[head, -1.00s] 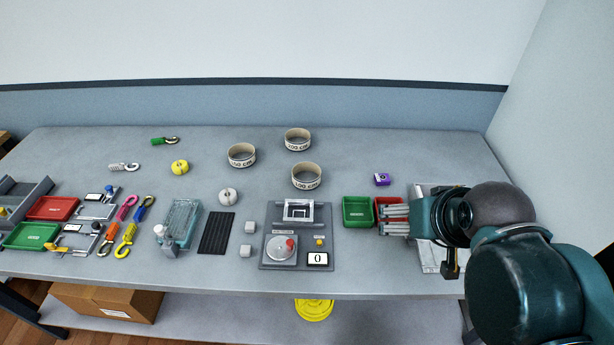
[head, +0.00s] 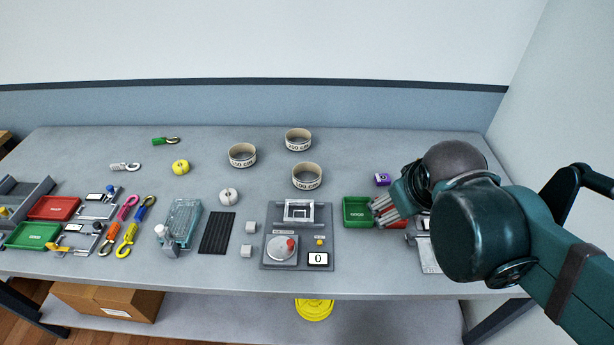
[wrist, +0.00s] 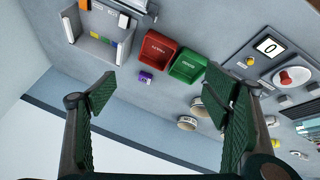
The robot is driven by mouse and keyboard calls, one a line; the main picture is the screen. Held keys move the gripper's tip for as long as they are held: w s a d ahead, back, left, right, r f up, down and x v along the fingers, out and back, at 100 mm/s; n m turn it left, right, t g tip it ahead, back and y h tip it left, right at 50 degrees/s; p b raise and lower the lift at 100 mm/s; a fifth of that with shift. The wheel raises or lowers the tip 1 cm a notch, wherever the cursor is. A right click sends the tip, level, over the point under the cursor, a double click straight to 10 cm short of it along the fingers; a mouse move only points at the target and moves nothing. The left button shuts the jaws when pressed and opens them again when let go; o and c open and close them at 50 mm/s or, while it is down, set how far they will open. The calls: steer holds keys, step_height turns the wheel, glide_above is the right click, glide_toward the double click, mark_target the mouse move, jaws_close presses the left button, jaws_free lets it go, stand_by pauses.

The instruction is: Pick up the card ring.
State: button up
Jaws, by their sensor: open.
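Three beige card rings with dark lettering stand on the grey table in the head view: one at the back (head: 298,140), one to the left (head: 242,155) and one nearer the front (head: 307,176). They look alike; I cannot tell which one is meant. In the wrist view two rings show, one (wrist: 187,124) between my fingers and another (wrist: 199,108) partly behind the right finger. My gripper (head: 382,209) is open and empty, over the trays to the right of the rings. It also shows in the wrist view (wrist: 160,92).
A green tray (head: 357,212) and a red tray (wrist: 157,50) are by my gripper. A purple box (head: 382,179) lies behind them. A dial panel (head: 297,240) stands in front of the rings. White and yellow rollers (head: 228,196) (head: 180,167) are to the left.

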steer(key=w+a+f+n+h, duration=0.15)
steer(key=w+a+n, duration=0.25)
steer(key=w+n, duration=0.45)
steer(key=n+t+h+p, duration=0.2)
steer(key=n+h, duration=0.4)
steer(key=n, duration=0.7)
glide_above(297, 187)
steer(key=s, duration=0.1)
step_height(297, 187, down, 11)
steer(key=shift+s+a+r, duration=0.1)
steer(key=shift+a+r, duration=0.05)
steer(key=shift+a+f+n+t+h, duration=0.3)
steer(key=shift+a+f+n, duration=0.15)
steer(key=shift+a, duration=0.25)
steer(key=shift+s, duration=0.1)
steer(key=shift+b+x, duration=0.4)
steer(key=shift+x, duration=0.9)
